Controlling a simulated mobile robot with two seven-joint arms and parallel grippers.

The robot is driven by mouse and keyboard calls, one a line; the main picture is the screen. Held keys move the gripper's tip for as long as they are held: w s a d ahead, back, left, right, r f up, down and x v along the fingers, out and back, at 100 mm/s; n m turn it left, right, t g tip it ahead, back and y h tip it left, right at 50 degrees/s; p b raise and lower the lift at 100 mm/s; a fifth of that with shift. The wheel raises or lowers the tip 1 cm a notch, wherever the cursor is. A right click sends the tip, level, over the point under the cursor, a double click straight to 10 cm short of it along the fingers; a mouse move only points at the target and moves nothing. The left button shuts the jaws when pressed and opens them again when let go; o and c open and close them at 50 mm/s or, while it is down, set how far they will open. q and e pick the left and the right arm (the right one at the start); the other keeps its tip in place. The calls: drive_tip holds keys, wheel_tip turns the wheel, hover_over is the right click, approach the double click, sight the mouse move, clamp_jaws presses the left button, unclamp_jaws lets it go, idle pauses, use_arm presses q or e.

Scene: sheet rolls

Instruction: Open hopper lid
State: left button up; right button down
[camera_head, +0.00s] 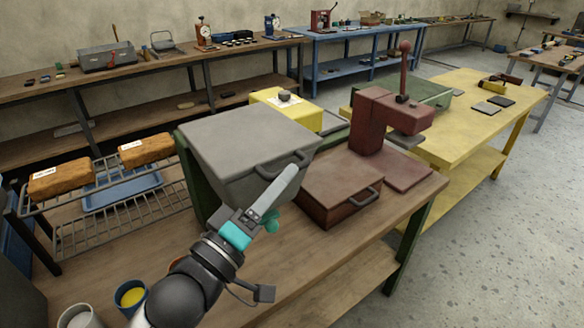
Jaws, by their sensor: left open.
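A grey hopper lid (243,133) covers a dark green hopper body (197,178) on the wooden bench. The lid lies over the top and looks shut, with a dark bar handle (268,172) on its front face. My left gripper (284,183) comes up from the bottom and is open. Its long light-grey finger points up and right, its tip just in front of the handle; I cannot tell whether it touches. The other finger is mostly hidden. My right gripper is not in view.
A dark red press (372,125) and a red-brown box with a handle (333,193) stand close to the right of the hopper. At the left, a wire rack (140,213) holds loaves. Cups (131,294) stand at the front left.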

use_arm(q)
drive_tip(key=shift+x, duration=1.85)
drive_tip(key=shift+s, duration=0.1)
clamp_jaws()
